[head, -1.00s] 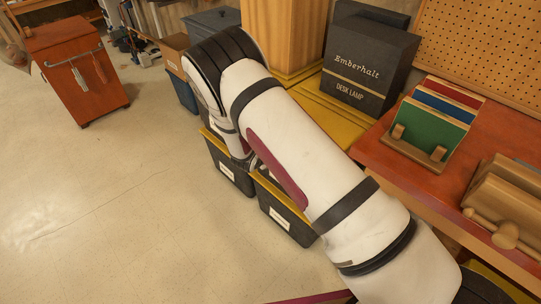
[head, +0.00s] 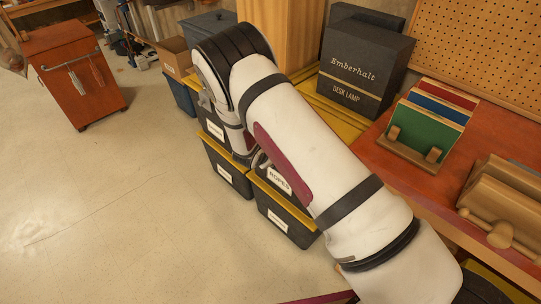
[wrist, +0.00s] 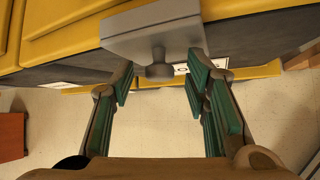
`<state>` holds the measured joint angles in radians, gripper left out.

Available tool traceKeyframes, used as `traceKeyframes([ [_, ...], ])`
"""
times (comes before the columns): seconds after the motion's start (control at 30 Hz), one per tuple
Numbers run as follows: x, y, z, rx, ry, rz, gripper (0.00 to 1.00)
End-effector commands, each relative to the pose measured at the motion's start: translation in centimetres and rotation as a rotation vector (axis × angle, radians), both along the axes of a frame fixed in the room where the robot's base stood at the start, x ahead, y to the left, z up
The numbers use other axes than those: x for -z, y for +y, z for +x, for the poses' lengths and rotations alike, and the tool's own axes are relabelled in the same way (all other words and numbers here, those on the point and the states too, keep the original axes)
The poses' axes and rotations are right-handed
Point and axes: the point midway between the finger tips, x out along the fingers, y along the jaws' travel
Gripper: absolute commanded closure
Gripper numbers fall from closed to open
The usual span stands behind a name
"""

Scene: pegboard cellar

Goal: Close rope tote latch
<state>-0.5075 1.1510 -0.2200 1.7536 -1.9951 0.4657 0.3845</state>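In the wrist view a grey latch (wrist: 155,36) with a rounded knob (wrist: 159,70) juts from the front edge of a yellow-lidded dark tote (wrist: 262,30). My gripper (wrist: 162,78) is open, its green-padded fingers on either side of the knob. I cannot tell whether either pad touches it. In the head view a dark tote labelled ROPES (head: 279,181) sits on another tote beside my arm.
More stacked dark totes (head: 217,130) stand left of the rope tote. A red cart (head: 72,70) stands far left. The floor (head: 110,190) between is clear.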

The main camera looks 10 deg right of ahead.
Motion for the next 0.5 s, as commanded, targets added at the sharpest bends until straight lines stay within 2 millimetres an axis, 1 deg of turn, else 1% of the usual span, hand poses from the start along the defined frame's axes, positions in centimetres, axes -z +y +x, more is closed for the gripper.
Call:
traceKeyframes([
  [0.17, -0.4, 0.2, -0.2, -0.001, -0.002, 0.0, 0.57],
  [0.27, -1.2, 0.6, -0.8, -0.001, -0.002, 0.0, 0.57],
  [0.5, -4.6, 2.3, -3.6, -0.002, -0.003, 0.001, 0.57],
])
